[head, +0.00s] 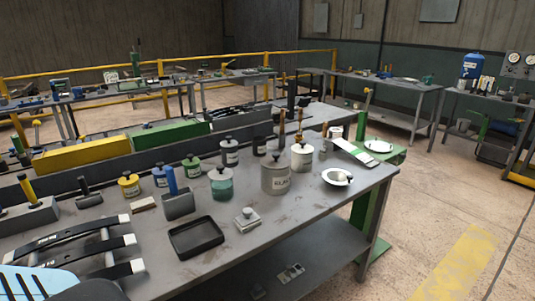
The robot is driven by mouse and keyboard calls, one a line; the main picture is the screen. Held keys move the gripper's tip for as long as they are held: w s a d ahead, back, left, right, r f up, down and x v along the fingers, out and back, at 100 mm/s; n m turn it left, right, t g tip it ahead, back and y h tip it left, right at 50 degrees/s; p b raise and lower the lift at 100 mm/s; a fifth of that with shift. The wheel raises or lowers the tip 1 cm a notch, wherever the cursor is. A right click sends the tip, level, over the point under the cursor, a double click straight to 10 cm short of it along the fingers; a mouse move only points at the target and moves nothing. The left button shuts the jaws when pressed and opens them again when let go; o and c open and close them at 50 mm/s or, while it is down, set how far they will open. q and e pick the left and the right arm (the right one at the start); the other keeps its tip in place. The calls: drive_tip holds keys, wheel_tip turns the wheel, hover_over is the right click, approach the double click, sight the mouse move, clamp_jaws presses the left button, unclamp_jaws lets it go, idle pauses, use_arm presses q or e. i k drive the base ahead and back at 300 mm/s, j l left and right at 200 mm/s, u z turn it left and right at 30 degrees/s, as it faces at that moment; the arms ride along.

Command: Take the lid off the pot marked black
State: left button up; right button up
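Several small lidded pots with knobbed lids stand on the grey workbench (330,215). They are a yellow pot (129,187), a blue pot (160,178), a green pot (193,171), a grey pot (230,156), a teal pot with a pale lid (221,188) and a dark pot (259,147). A larger grey pot (276,181) carries a label that I cannot read for certain. The small labels are also too small to read, so I cannot tell which pot is marked black. All these lids look seated. Neither of my grippers shows.
A black tray (196,240) and a small grey block (247,221) lie near the front edge. Dark curved bars (85,243) lie at the left. A white pot (302,158) and a white dish (337,182) are at the right. Bare bench lies around the tray.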

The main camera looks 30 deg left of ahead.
sight(275, 160)
drive_tip(key=i+u, duration=0.25)
drive_tip(key=u, duration=0.15)
drive_tip(key=i+u, duration=0.4)
drive_tip(key=i+l+u, duration=0.1)
drive_tip(key=u, duration=0.3)
drive_tip(key=i+l+u, duration=0.15)
drive_tip(key=i+u, duration=0.2)
drive_tip(key=i, duration=0.1)
